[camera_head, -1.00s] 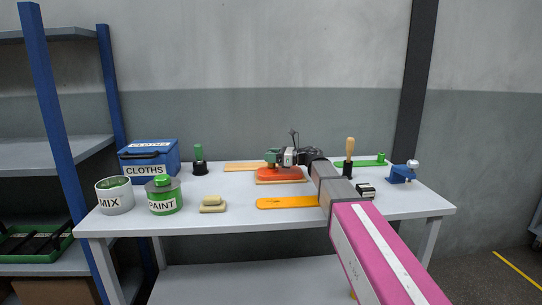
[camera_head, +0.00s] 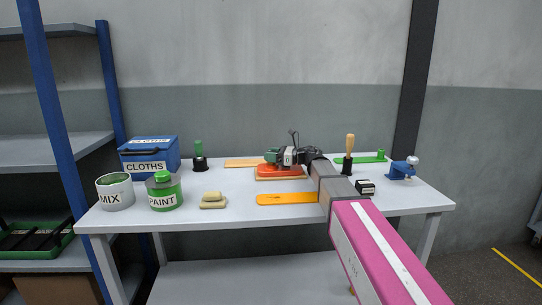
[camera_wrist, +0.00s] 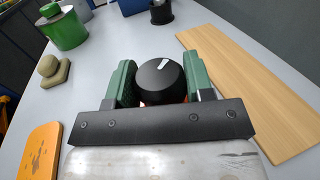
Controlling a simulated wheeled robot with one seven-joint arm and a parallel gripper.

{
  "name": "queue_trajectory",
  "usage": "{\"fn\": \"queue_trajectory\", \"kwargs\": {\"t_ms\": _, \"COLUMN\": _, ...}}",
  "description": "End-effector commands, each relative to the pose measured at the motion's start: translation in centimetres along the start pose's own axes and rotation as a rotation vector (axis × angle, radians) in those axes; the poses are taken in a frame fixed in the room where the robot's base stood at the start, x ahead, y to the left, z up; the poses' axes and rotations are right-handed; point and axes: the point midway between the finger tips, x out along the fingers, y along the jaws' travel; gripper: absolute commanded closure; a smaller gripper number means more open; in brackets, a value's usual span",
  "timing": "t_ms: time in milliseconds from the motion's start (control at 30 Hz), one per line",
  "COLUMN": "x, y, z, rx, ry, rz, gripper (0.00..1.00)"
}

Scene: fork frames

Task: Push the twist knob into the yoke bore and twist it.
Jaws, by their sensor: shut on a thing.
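My gripper (camera_wrist: 160,85) has green finger pads on both sides of the twist knob (camera_wrist: 157,86), a round black knob with a white pointer mark, in the wrist view. It is shut on the knob. In the head view my gripper (camera_head: 278,157) is at the middle of the table, just over a red-orange piece (camera_head: 281,171) on a wooden base, likely the yoke. A little orange shows below the knob in the wrist view. The bore is hidden, and I cannot tell how deep the knob sits. The knob is not distinguishable in the head view.
An orange strip (camera_head: 287,198) lies in front on the table (camera_head: 235,210). A paint can (camera_head: 164,191), a MIX can (camera_head: 116,193) and a blue cloths box (camera_head: 149,157) stand left. A wooden-handled tool (camera_head: 348,155) and a blue clamp-like thing (camera_head: 402,170) stand right.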

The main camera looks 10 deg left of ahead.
Motion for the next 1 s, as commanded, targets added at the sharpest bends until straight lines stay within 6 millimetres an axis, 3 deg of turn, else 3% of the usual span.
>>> {"fn": "queue_trajectory", "kwargs": {"t_ms": 33, "x": -0.1, "y": 0.2, "z": -0.7, "rx": 0.008, "ry": 0.002, "rz": 0.0, "gripper": 0.78}}
{"fn": "queue_trajectory", "kwargs": {"t_ms": 400, "x": -0.1, "y": 0.3, "z": -0.8, "rx": 0.01, "ry": 0.002, "rz": 0.0, "gripper": 0.78}}
{"fn": "queue_trajectory", "kwargs": {"t_ms": 1000, "x": -0.1, "y": 0.2, "z": 1.2, "rx": 0.007, "ry": 0.001, "rz": 0.0, "gripper": 0.78}}
